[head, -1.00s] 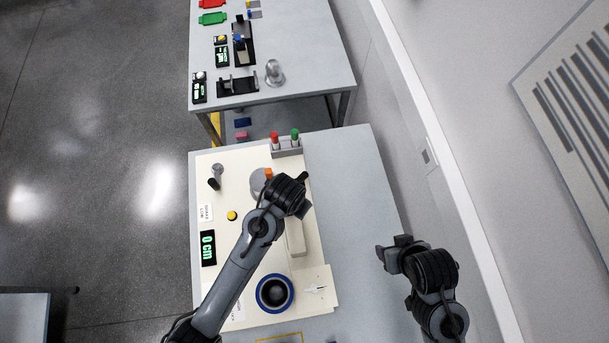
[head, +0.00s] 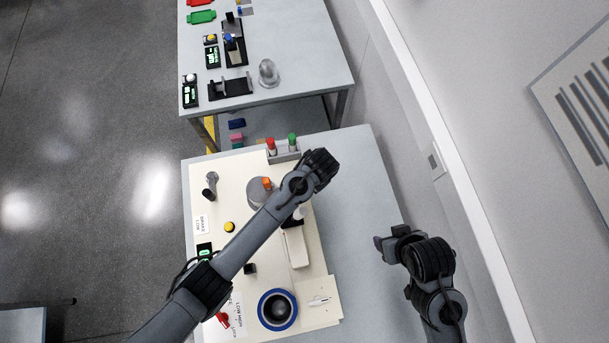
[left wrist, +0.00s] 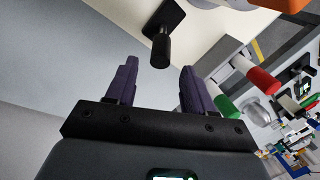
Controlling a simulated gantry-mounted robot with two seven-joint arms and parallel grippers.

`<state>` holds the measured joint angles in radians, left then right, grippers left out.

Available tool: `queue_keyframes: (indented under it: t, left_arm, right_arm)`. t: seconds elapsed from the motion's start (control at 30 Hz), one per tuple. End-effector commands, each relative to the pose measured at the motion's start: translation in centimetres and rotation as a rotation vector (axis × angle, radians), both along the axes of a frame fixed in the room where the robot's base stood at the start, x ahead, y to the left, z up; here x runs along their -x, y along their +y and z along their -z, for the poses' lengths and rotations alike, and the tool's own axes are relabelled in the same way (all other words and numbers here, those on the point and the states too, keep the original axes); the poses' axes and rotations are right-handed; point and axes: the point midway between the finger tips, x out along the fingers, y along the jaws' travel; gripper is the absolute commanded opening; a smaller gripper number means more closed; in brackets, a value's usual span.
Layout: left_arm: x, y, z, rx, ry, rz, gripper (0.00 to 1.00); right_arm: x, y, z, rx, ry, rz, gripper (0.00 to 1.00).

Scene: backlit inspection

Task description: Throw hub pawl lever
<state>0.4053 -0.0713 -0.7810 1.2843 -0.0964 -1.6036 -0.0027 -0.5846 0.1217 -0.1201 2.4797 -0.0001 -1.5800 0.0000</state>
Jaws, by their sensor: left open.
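A short black peg handle (left wrist: 162,50) on a black square plate (left wrist: 166,18) stands on the cream panel's edge in the left wrist view; I take it for the pawl lever. In the head view a black piece (head: 293,223) beside the hub is partly hidden by my left arm. The grey hub drum (head: 257,190) carries an orange block (head: 266,183). My left gripper (left wrist: 158,66) is open, its two purple fingers pointing toward the peg, with nothing held. In the head view its fingers are hidden behind the wrist. My right gripper (head: 391,242) hovers over the bare right side of the table.
A holder with a red-topped piece (head: 271,145) and a green-topped piece (head: 292,142) stands at the panel's far edge. A black-handled lever (head: 210,190), yellow button (head: 229,227), white block (head: 295,247), blue-ringed dome (head: 277,309) and red lever (head: 222,318) are on the panel.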

Motion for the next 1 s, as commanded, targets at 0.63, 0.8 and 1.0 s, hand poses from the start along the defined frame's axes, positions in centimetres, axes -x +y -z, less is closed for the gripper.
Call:
queue_keyframes:
  t: [0.63, 0.8, 1.0]
  left_arm:
    - [-0.8, 0.7, 4.4, 0.002, -0.001, -0.001, 0.53]
    - [-0.8, 0.7, 4.4, 0.001, -0.001, -0.001, 0.44]
    - [-0.8, 0.7, 4.4, 0.001, -0.001, -0.001, 0.13]
  right_arm:
    - [-0.2, 0.0, -0.1, -0.001, -0.004, 0.001, 0.57]
    - [-0.2, 0.0, -0.1, -0.002, -0.005, 0.001, 0.57]
    - [-0.2, 0.1, -0.1, -0.003, -0.005, 0.002, 0.57]
